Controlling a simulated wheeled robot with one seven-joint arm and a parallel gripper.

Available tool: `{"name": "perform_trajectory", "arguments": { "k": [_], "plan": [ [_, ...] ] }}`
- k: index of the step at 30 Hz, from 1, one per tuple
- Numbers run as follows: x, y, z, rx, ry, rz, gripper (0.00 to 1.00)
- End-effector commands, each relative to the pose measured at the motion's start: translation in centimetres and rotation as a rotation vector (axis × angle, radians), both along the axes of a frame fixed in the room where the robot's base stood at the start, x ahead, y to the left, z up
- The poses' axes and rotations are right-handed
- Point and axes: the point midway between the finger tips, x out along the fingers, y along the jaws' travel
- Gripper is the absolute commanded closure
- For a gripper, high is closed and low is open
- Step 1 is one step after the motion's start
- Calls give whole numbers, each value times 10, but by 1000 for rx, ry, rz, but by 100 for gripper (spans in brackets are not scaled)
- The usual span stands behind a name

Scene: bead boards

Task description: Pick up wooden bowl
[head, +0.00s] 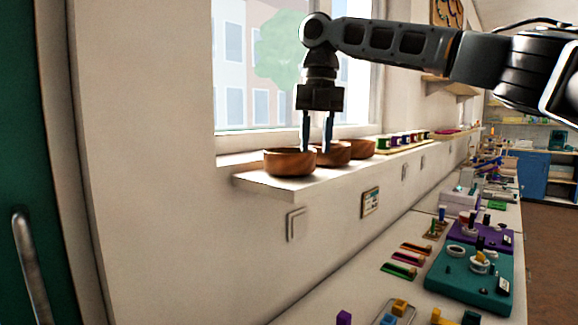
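Several brown wooden bowls stand in a row on the white window sill. The nearest bowl (289,163) is at the left end, a second bowl (333,156) is just behind it, and a third bowl (360,148) is further along. My gripper (316,147) points straight down over the row. Its two blue fingers are apart with a gap between them. The fingertips reach rim height near where the first and second bowls meet. I cannot tell whether they touch a bowl or which rim lies between them.
The window sill (262,186) has a free front edge. Beyond the bowls stands a tray of coloured spools (405,140). The window (245,70) is close behind. Below right, a long counter carries bead boards, including a teal one (468,282) and a purple one (478,238).

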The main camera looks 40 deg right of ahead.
Motion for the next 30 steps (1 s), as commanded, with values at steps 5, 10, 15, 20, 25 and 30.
{"name": "perform_trajectory", "arguments": {
  "k": [5,10,15,20,25,30],
  "plan": [
    [1,1,-20,-1,1,1,64],
    [1,1,-25,0,0,0,64],
    [1,1,-24,0,0,0,69],
    [1,1,-24,1,-1,0,84],
    [1,1,-24,1,-1,0,100],
    [1,1,-24,1,-1,0,100]
  ]
}}
